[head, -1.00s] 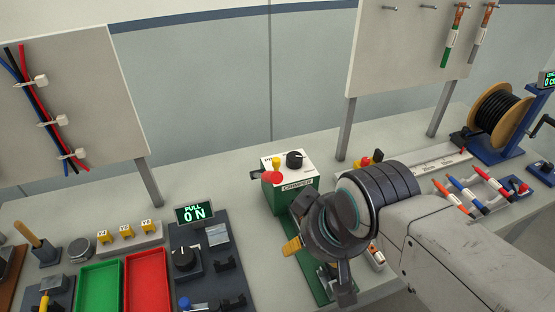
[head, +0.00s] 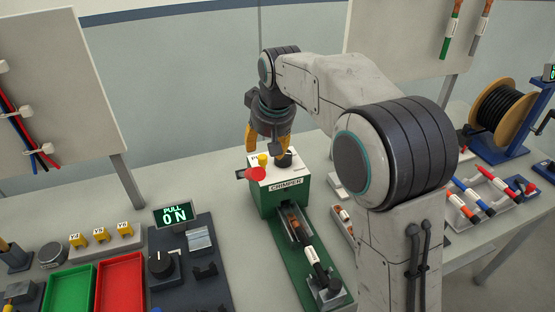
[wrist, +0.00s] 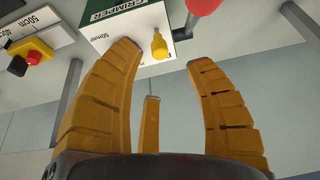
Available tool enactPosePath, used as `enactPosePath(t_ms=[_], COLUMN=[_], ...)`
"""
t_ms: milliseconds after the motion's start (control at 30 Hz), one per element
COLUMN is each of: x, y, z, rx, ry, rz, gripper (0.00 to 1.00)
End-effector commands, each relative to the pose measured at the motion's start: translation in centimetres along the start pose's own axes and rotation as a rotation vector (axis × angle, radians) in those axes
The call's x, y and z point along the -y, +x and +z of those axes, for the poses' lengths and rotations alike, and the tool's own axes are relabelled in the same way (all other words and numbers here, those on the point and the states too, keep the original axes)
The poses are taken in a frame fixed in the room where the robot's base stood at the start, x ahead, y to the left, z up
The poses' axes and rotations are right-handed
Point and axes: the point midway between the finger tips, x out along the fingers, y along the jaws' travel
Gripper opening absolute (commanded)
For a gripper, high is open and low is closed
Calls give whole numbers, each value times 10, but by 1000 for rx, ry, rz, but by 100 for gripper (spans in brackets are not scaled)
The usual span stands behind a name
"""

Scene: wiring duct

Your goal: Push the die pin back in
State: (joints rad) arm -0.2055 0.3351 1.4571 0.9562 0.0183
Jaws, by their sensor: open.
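The green crimper (head: 293,195) with a white top stands on the bench in the head view. Its small yellow pin (head: 262,159) stands up on the top, beside a red knob (head: 252,174) and a black dial (head: 285,160). My gripper (head: 266,148) is above the crimper's top, its orange fingers open and pointing down. In the wrist view the fingers (wrist: 165,58) are spread and empty. The yellow pin (wrist: 160,46) shows between the fingertips' lines of sight, apparently beyond them. Whether anything touches it, I cannot tell.
A cable piece (head: 311,254) lies in the crimper's green bed, running to a clamp (head: 326,292). A pull tester with a display (head: 174,214) and a red tray (head: 122,284) stand to the left. Marker-like cables (head: 470,195) lie at right.

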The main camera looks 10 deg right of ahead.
Motion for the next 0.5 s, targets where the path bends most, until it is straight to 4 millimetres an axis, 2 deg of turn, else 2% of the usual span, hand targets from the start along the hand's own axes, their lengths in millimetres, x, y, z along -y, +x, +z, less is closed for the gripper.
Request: enactPosePath(t_ms=[33, 200, 500], x=[3, 8, 9], y=[10, 24, 50], z=[-5, -14, -17], rx=[2, 2, 6], ry=[-5, -12, -14], rz=[-2, -6, -6], gripper=[49, 49, 49])
